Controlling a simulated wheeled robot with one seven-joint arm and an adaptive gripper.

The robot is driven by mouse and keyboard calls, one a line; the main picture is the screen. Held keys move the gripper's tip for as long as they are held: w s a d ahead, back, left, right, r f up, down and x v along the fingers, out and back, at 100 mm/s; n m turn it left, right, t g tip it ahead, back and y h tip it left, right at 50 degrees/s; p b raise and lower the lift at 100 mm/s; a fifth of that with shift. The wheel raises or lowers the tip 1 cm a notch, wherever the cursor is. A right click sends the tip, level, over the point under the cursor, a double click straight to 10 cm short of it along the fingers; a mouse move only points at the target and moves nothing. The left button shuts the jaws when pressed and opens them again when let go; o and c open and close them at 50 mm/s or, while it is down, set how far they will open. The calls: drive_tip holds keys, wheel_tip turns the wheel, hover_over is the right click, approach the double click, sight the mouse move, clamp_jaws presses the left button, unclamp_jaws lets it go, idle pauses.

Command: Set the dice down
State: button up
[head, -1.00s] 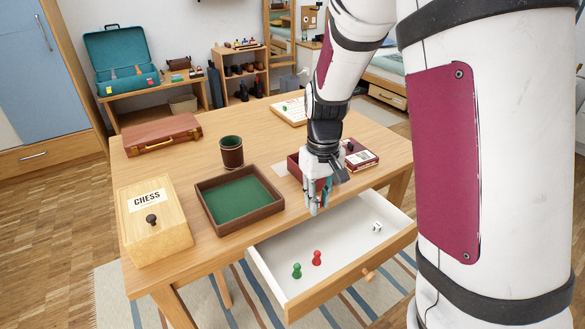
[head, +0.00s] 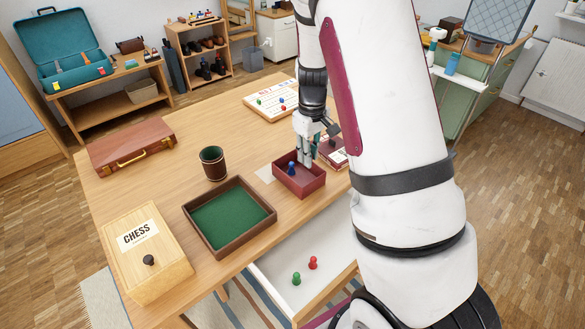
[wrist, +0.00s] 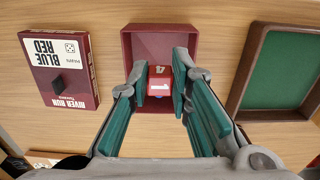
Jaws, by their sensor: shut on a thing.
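My gripper (head: 305,160) is over the dark red open box (head: 313,188) on the table. In the wrist view my gripper (wrist: 160,85) is shut on a small red block with white markings, which I take to be the dice (wrist: 159,87). The block is seen against the box (wrist: 128,48); I cannot tell whether it touches the floor of the box. A blue pawn (head: 291,168) stands in the box, mostly hidden in the wrist view. The fingers hide the dice in the head view.
The green-lined tray (head: 272,213), dark cup (head: 212,162), chess box (head: 165,270) and brown case (head: 130,148) stand to the left. A red game box (head: 333,158) is beside the dark red box. The open drawer (head: 268,284) below holds a green pawn and a red pawn.

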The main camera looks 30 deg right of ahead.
drive_tip(key=f, duration=0.6)
drive_tip(key=shift+w, duration=0.2)
drive_tip(key=shift+f, duration=1.9)
drive_tip(key=shift+b, duration=0.3)
drive_tip(key=shift+f, duration=0.2)
drive_tip(key=o, duration=0.7)
drive_tip(key=shift+o, duration=0.4)
